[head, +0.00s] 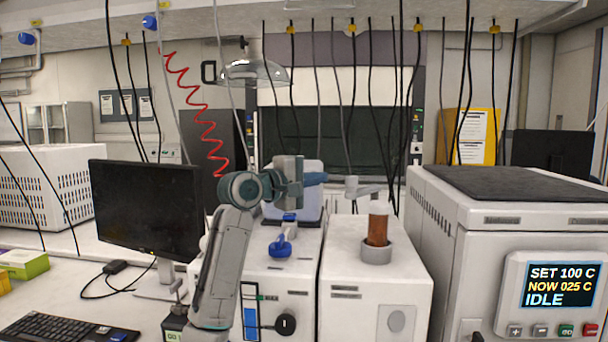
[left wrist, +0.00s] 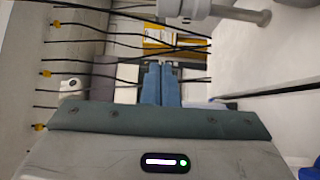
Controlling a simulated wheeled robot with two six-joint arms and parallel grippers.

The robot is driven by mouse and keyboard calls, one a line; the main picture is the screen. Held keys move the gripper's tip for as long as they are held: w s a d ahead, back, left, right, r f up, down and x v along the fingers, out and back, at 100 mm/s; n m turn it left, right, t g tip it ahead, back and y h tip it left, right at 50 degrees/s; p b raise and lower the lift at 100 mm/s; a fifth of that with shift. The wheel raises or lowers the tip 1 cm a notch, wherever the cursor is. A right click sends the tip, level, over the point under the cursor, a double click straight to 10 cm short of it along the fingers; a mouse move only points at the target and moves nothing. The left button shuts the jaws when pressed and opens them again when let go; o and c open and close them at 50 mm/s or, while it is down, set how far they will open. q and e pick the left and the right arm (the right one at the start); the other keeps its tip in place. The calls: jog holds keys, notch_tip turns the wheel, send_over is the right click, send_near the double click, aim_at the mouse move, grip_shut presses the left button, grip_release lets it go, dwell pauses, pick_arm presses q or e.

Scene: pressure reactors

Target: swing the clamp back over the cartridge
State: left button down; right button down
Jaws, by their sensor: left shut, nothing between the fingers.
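The cartridge (head: 377,230) is a brown upright cylinder in a round grey holder on top of a white unit. The clamp (head: 364,189) is a pale grey arm with a round knob, just behind and above the cartridge; I cannot tell if it reaches over the cartridge top. A pale round part with a rod, probably the clamp (left wrist: 196,8), shows at the top of the left wrist view. My left gripper (head: 322,178) is shut and empty, left of the clamp and apart from it. Its blue fingers (left wrist: 161,84) lie together in the left wrist view. My right gripper is out of view.
A blue-handled valve (head: 282,246) sits on the neighbouring white unit, below my left gripper. A large white oven-like box (head: 510,215) with a display reading IDLE stands at the right. A black monitor (head: 147,208) stands at the left. Dark cables hang from above behind the units.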

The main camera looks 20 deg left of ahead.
pick_arm(q)
jog(key=shift+w+d+p, duration=0.15)
jog(key=shift+d+p, duration=0.5)
jog(key=shift+d, duration=0.55)
jog(key=shift+w+d+p, duration=0.1)
jog(key=shift+d+p, duration=0.5)
jog(key=shift+d, duration=0.55)
